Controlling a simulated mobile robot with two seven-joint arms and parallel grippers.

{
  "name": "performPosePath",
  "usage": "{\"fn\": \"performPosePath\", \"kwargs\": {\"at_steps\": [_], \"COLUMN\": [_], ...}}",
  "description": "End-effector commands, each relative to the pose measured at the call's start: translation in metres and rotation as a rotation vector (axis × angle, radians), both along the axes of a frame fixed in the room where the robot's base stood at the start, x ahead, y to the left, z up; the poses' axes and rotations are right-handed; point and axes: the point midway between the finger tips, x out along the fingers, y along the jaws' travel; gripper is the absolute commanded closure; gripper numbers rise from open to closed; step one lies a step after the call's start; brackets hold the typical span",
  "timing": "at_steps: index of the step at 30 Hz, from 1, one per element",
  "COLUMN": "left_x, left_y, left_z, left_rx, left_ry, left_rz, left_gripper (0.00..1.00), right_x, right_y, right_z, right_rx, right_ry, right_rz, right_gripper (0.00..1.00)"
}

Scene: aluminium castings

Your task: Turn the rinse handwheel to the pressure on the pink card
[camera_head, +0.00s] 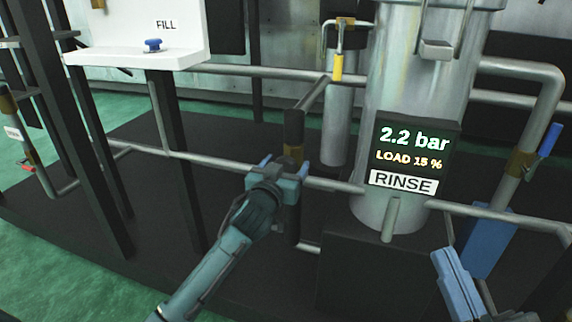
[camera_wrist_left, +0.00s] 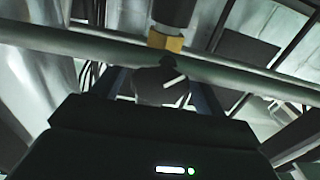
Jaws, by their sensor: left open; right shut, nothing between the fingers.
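My left gripper (camera_head: 284,163) is open at the pipe left of the rinse display (camera_head: 410,155). In the left wrist view, a dark rounded part with a white mark (camera_wrist_left: 160,85), probably the rinse handwheel, sits between the spread fingers (camera_wrist_left: 158,90). I cannot tell whether the fingers touch it. In the head view my gripper hides it. The display reads 2.2 bar and LOAD 15 %, above a RINSE label (camera_head: 403,182). My right gripper (camera_head: 452,262) is shut and empty at the lower right. I see no pink card.
A large metal tank (camera_head: 420,75) stands behind the display. Pipes (camera_head: 215,163) run across at gripper height. A FILL panel (camera_head: 135,40) with a blue knob (camera_head: 153,45) is at upper left. A blue-handled valve (camera_head: 548,140) is at right. Dark posts (camera_head: 95,160) stand at left.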

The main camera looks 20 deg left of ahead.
Motion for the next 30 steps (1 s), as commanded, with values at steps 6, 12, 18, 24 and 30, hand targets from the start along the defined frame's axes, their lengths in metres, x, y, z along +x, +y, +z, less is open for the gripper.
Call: {"fn": "performPosePath", "kwargs": {"at_steps": [6, 12, 18, 24, 30], "left_x": [0.0000, 0.0000, 0.0000, 0.0000, 0.0001], "left_y": [0.0000, 0.0001, 0.0001, 0.0000, -0.0002], "left_z": [0.0001, -0.0001, -0.0002, -0.0001, 0.0008], "left_rx": [0.000, 0.000, 0.000, 0.002, 0.042], "left_ry": [0.000, 0.000, 0.001, 0.001, 0.001], "left_rz": [0.000, 0.000, 0.000, 0.000, 0.000], "left_gripper": [0.32, 0.49, 0.65, 0.72, 0.72], "right_x": [-0.0005, -0.0005, -0.0004, -0.0004, 0.0001], "right_y": [-0.0003, -0.0004, -0.0006, -0.0006, -0.0004], "right_z": [0.0013, 0.0013, 0.0011, 0.0014, 0.0030], "right_rx": [0.001, 0.001, 0.000, 0.000, 0.001], "right_ry": [-0.003, -0.003, -0.002, -0.001, 0.017], "right_rz": [0.000, 0.000, 0.000, 0.000, 0.000], "right_gripper": [1.00, 1.00, 1.00, 1.00, 1.00]}}
